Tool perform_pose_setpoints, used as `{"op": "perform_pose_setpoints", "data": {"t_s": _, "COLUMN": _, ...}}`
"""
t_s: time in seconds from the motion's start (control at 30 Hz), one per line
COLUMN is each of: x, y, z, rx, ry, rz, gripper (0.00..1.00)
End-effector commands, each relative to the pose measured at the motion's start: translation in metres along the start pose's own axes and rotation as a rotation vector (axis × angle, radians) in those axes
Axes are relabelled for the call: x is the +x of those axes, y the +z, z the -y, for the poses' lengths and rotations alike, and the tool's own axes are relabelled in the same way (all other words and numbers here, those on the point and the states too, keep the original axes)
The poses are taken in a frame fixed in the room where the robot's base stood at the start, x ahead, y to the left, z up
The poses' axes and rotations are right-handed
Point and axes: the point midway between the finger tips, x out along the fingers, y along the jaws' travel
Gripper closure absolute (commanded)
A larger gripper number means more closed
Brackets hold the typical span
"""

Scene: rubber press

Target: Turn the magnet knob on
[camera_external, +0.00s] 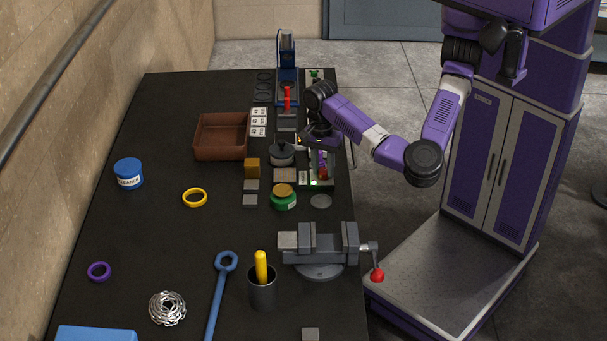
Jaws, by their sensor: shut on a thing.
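My gripper (321,164) points down over a narrow dark strip (317,186) at the right side of the bench. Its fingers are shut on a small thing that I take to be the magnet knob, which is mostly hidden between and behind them. Something reddish-purple shows between the fingers. I cannot see which way the knob is turned. A small green light (314,183) shows at the near end of the strip, just below the fingers.
A round dark lidded pot (282,157) stands close left of my gripper. A green jar (284,200) and a grey vise (315,247) are nearer the camera. A red-brown tray (220,152) lies left. The bench's right edge is close to my gripper.

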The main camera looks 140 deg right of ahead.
Motion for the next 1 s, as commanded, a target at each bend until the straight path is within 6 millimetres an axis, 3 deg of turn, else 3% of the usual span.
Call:
{"op": "perform_pose_setpoints", "data": {"t_s": 0.57, "x": -0.0013, "y": -0.0005, "z": 0.0004, "rx": 0.031, "ry": -0.002, "rz": 0.001, "gripper": 1.0}}
{"op": "perform_pose_setpoints", "data": {"t_s": 0.6, "x": -0.0013, "y": -0.0005, "z": 0.0004, "rx": 0.031, "ry": -0.002, "rz": 0.001, "gripper": 0.61}}
{"op": "perform_pose_setpoints", "data": {"t_s": 0.67, "x": -0.0012, "y": -0.0005, "z": 0.0004, "rx": 0.031, "ry": -0.002, "rz": 0.001, "gripper": 0.49}}
{"op": "perform_pose_setpoints", "data": {"t_s": 1.0, "x": -0.0015, "y": -0.0001, "z": 0.0002, "rx": 0.029, "ry": -0.001, "rz": 0.002, "gripper": 0.47}}
